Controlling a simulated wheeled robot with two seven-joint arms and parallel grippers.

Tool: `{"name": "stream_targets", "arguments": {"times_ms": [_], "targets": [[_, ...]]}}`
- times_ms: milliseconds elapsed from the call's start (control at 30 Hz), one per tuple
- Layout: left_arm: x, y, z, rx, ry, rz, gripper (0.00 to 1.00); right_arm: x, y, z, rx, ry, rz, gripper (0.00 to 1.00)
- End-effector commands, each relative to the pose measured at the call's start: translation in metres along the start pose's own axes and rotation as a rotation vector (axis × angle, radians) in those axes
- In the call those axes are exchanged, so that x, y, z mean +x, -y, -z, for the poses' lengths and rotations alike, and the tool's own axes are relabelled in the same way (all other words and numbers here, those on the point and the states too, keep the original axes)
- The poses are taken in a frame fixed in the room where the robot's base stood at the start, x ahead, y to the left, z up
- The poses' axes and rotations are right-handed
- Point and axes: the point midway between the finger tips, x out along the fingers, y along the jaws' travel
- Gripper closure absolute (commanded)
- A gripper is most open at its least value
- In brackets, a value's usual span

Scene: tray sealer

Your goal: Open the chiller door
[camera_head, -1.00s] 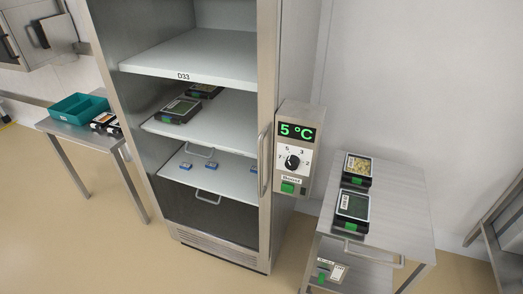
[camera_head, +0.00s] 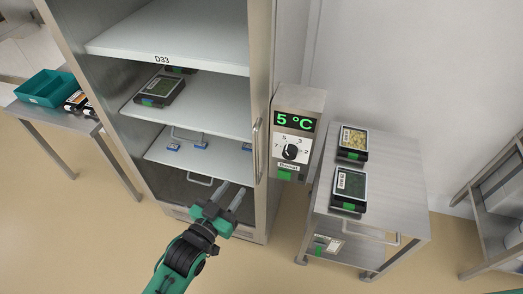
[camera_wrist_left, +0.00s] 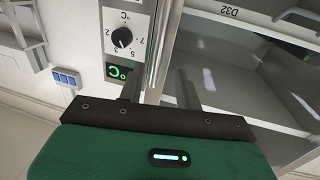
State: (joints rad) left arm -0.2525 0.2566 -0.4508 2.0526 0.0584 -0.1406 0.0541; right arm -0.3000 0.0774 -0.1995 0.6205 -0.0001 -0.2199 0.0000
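The chiller (camera_head: 262,60) is a tall steel cabinet with white shelves, its contents visible through the front. A vertical bar handle (camera_head: 257,150) runs along the right side of its front. The door looks closed, though clear glass is hard to make out. My left gripper (camera_head: 233,188) is in front of the chiller's lower part, below and left of the handle in the head view. Its two fingers are apart and hold nothing. In the left wrist view, an upright metal bar (camera_wrist_left: 163,45) shows between the fingers (camera_wrist_left: 158,92); I cannot tell its distance. My right gripper is not in view.
A control box (camera_head: 299,103) reading 5 °C is on the chiller's right side. A steel cart (camera_head: 398,190) with two packed trays stands at the right. A table (camera_head: 40,115) with a teal bin (camera_head: 45,88) is at the left. Floor in front is clear.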

Motion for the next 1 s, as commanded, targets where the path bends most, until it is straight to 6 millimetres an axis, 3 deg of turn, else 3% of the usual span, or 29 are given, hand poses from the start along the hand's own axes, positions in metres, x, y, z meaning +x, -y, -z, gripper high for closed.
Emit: {"name": "stream_targets", "arguments": {"times_ms": [167,700,1000], "targets": [[0.018,0.0,0.003,-0.001,-0.003,0.0,0.66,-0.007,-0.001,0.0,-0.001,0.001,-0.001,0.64],[0.117,0.0,0.003,-0.001,0.0,0.001,0.66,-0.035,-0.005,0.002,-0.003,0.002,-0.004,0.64],[0.136,0.0,0.001,-0.001,-0.001,0.0,0.66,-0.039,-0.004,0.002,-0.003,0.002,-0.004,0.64]]}}
